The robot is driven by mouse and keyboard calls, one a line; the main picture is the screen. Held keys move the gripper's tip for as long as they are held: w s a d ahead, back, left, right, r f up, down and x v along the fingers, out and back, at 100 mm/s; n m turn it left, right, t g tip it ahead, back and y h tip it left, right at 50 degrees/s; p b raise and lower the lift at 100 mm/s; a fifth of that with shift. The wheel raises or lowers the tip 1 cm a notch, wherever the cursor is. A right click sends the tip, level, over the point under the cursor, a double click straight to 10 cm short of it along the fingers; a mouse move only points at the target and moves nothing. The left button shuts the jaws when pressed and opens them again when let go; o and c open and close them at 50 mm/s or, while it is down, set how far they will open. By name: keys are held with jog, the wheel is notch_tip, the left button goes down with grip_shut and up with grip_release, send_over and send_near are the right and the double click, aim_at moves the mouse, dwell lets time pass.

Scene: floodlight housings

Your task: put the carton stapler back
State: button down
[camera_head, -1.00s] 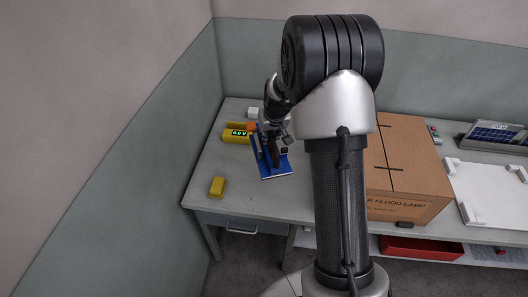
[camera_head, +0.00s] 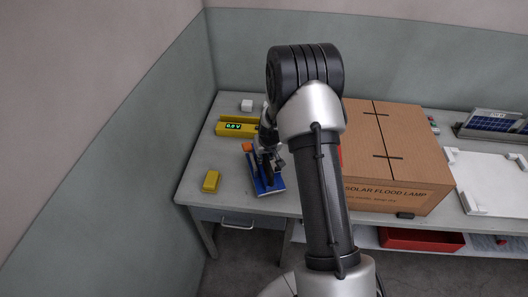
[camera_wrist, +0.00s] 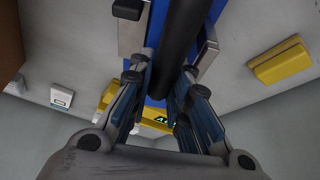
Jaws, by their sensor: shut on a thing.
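My gripper (camera_head: 268,158) is low over the left part of the bench, at a blue stand (camera_head: 268,187). In the wrist view the fingers (camera_wrist: 163,85) are closed around a dark, round handle, which I take to be the carton stapler's (camera_wrist: 182,38). The blue stand (camera_wrist: 157,22) lies just beyond it, with silver pieces on both sides. The stapler's lower end is hidden, so I cannot tell whether it touches the stand. In the head view my arm and gripper cover most of the stapler.
A yellow block (camera_head: 211,181) is at the left. A large flood lamp carton (camera_head: 395,165) stands to the right. The bench (camera_head: 200,150) is clear at the left.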

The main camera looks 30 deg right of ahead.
jog(key=shift+w+d+f+b, duration=0.1)
jog(key=shift+f+b, duration=0.25)
jog(key=shift+f, duration=0.7)
jog(key=shift+f, duration=0.2)
jog(key=c, duration=1.5)
grip_release()
